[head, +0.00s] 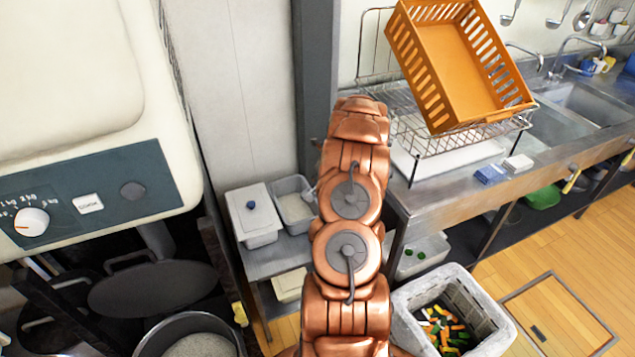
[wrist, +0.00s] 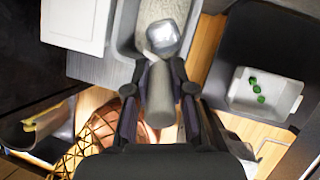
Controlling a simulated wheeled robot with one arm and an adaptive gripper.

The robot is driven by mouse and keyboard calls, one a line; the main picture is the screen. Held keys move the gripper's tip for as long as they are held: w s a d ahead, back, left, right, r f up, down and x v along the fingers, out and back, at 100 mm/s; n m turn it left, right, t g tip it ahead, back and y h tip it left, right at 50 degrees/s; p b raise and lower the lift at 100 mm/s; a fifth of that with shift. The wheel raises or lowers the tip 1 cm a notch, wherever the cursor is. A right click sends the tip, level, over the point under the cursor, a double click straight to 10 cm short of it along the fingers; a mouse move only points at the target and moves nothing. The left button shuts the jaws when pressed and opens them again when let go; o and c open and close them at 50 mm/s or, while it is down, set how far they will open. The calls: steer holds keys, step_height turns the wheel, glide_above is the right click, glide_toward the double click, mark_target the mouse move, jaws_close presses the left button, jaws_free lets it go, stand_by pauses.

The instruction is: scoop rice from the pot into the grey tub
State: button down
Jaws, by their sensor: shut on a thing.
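My gripper (wrist: 159,70) is shut on the handle of a scoop (wrist: 160,103). The scoop's pale metal head points up the wrist view, over the near end of the grey tub (wrist: 124,38). I cannot tell whether it touches the rice in the tub or whether rice lies in the scoop. In the head view the grey tub (head: 297,229) stands on a low shelf with pale rice inside. My arm hides the gripper and most of the scoop there. The pot (head: 237,340) stands at the bottom left, with pale rice inside, cut off by the frame edge.
A white lidded container (head: 262,238) stands left of the tub. A crate of vegetable scraps (head: 405,325) and a bin with green pieces (head: 437,243) are to the right. An orange basket (head: 462,70) sits on a wire rack above. The cooker (head: 60,190) is at left.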

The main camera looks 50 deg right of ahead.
steer(key=shift+r, duration=0.15)
steer(key=shift+d+g, duration=0.1)
steer(key=shift+g, duration=0.3)
steer(key=shift+w+r+g+b, duration=0.1)
steer(key=shift+r+g+b, duration=0.15)
steer(key=shift+g, duration=0.65)
steer(key=shift+w+r+g+b, duration=0.1)
steer(key=shift+r+g+b, duration=0.15)
steer(key=shift+g, duration=0.65)
steer(key=shift+s+r+g, duration=0.15)
steer(key=shift+g, duration=0.25)
